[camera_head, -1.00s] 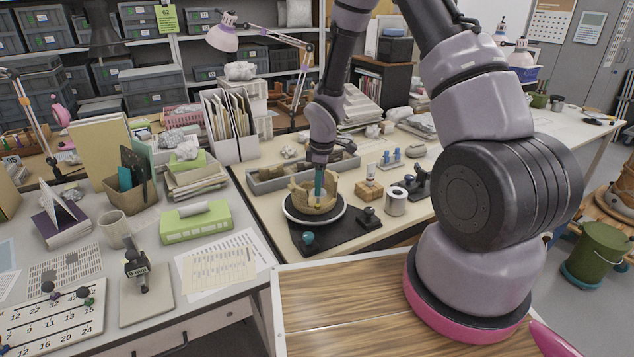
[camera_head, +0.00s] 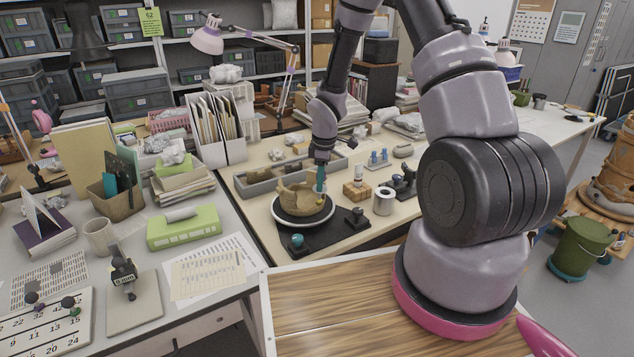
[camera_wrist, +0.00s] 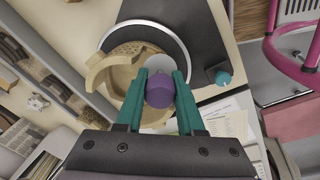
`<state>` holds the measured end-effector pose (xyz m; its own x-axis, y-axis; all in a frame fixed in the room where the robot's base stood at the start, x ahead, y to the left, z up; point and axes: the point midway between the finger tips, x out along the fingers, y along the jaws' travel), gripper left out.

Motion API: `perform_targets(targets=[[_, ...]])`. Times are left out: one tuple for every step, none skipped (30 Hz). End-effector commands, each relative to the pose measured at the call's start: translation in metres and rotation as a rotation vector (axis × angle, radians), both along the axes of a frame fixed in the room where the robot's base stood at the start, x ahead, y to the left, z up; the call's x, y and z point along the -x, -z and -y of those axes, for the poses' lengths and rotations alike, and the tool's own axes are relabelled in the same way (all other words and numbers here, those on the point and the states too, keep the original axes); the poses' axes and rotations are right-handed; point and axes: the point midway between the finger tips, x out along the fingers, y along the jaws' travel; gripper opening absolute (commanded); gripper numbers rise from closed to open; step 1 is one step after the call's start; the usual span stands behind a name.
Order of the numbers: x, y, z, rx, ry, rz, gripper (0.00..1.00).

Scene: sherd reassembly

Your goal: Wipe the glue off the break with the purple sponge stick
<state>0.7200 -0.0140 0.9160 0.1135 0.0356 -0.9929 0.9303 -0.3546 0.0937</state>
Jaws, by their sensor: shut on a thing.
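The tan broken pot (camera_head: 297,199) sits on a round turntable with a pale rim (camera_head: 303,221), its upper edge jagged. In the wrist view the curved pot wall (camera_wrist: 100,72) shows at upper left of my fingers. My gripper (camera_head: 320,182) has teal fingers and points down at the pot's right side. In the wrist view my gripper (camera_wrist: 160,85) is shut on the purple sponge stick (camera_wrist: 159,91), which sits between the fingertips. The stick's far end is hidden, so I cannot tell whether it touches the break. No glue can be made out.
The turntable stands on a black base with a teal knob (camera_head: 296,241). A wooden block (camera_head: 356,190), a tin (camera_head: 384,201) and small black stands (camera_head: 357,218) are close on the right. A grey tray (camera_head: 262,184) lies behind. Papers and a green box (camera_head: 183,227) are left.

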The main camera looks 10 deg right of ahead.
Motion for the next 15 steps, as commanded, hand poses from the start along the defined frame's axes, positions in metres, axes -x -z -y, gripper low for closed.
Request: perform_targets(targets=[[-0.002, 0.000, 0.002, -0.001, 0.001, 0.000, 0.06], [-0.003, 0.000, 0.003, -0.001, 0.001, 0.001, 0.06], [-0.005, 0.000, 0.005, -0.001, 0.001, 0.001, 0.06], [-0.006, 0.000, 0.006, -0.002, 0.001, 0.002, 0.06], [-0.007, 0.000, 0.007, -0.002, 0.000, 0.002, 0.06], [-0.008, 0.000, 0.008, -0.002, 0.000, 0.002, 0.06], [-0.007, -0.002, 0.008, -0.001, -0.001, 0.003, 0.06], [-0.007, -0.004, 0.008, -0.001, -0.001, 0.002, 0.06], [-0.006, -0.006, 0.008, -0.001, -0.001, 0.002, 0.06], [-0.006, -0.008, 0.008, -0.001, 0.000, 0.001, 0.06], [-0.005, -0.009, 0.008, -0.001, 0.000, 0.001, 0.06], [-0.005, -0.011, 0.008, -0.001, 0.000, 0.001, 0.06], [-0.005, -0.013, 0.009, -0.001, 0.000, 0.001, 0.06], [-0.004, -0.014, 0.009, 0.000, 0.000, 0.002, 0.06], [-0.004, -0.016, 0.009, -0.001, 0.000, 0.001, 0.06]])
